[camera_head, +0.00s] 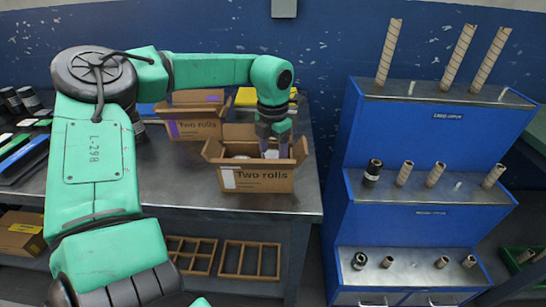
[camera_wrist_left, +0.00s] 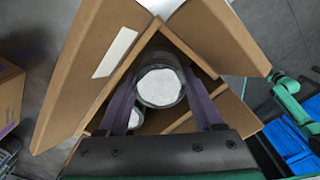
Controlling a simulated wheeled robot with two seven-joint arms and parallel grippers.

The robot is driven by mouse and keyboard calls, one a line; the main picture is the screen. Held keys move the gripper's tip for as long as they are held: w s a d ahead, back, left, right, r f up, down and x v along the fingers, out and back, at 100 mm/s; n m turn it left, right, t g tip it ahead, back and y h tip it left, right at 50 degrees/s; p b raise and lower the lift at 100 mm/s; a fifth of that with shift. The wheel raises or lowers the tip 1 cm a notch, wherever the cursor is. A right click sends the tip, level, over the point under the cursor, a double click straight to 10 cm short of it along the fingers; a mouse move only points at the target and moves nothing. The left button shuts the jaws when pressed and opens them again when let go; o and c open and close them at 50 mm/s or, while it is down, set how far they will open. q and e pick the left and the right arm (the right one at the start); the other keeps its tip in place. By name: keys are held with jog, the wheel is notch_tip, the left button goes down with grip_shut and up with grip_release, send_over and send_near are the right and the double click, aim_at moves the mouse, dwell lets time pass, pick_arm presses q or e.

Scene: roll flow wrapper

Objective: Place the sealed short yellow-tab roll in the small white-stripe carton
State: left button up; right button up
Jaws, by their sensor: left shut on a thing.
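The small white-stripe carton (camera_head: 265,186) stands open on the bench, its flaps spread and a white stripe on its front left. In the wrist view the carton (camera_wrist_left: 75,75) surrounds the fingers. My left gripper (camera_head: 272,143) reaches down into the carton from above. It is shut on a dark roll with a white end (camera_wrist_left: 160,85), which sits between the purple fingers inside the carton's opening. A second white roll end (camera_wrist_left: 134,118) shows lower in the carton, beside the left finger. I cannot see a yellow tab on the held roll. My right gripper is out of view.
A purple-marked carton (camera_head: 195,125) stands behind and left. A yellow item (camera_head: 248,97) lies behind the gripper. A blue stepped rack (camera_head: 430,145) with upright rolls and cores stands to the right. Dark rolls and trays lie at the bench's far left.

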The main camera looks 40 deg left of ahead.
aim_at(273, 156)
pick_arm(q)
jog(key=o, duration=1.2)
jog(key=shift+o, duration=0.2)
jog(key=shift+r+p, duration=0.25)
jog(key=shift+p, duration=0.1)
jog(key=shift+r+p, duration=0.65)
jog(key=shift+r, duration=0.1)
notch_tip(273, 156, up, 11)
